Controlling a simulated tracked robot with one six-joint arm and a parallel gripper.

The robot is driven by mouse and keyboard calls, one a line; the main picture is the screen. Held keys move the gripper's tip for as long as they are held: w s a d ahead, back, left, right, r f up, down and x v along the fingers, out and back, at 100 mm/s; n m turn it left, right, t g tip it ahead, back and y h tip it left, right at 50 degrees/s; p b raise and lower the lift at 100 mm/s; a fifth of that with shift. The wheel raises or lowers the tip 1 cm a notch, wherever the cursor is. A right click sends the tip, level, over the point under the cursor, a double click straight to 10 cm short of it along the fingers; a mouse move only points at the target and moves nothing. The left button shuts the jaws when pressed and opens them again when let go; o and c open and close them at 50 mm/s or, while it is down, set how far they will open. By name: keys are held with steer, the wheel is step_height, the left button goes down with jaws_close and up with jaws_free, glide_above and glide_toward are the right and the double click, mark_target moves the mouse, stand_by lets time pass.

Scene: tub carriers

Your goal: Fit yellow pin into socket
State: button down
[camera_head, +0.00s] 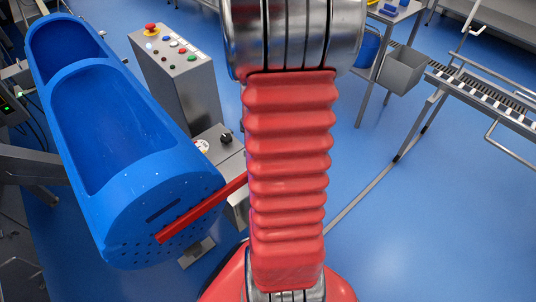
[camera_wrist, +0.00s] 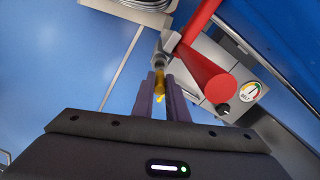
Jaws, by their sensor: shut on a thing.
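In the wrist view my gripper (camera_wrist: 161,88) points away from the camera, its two dark fingers close together. It is shut on the yellow pin (camera_wrist: 160,77), which shows as a small yellow piece between the fingertips. Just beyond the pin is a small grey metal block (camera_wrist: 168,43) beside a red bar (camera_wrist: 208,75); this may be the socket, but no opening can be made out. The pin's far end looks very near or touching the block; I cannot tell whether it is inside. In the head view my arm hides the gripper and pin.
A blue two-compartment tub (camera_head: 160,205) stands at left, with a red bar (camera_head: 200,210) across its end. Behind it is a grey control post (camera_head: 185,85) with buttons. A gauge (camera_wrist: 249,91) sits right of the red bar. Blue floor at right is open, before a conveyor (camera_head: 480,90).

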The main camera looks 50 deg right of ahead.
steer(key=shift+f, duration=2.65)
stand_by(0.4)
steer(key=c, duration=1.7)
jaws_free()
steer(key=shift+o, duration=0.2)
step_height(320, 180, up, 14)
steer(key=shift+f, duration=0.1)
steer(key=shift+s, duration=0.1)
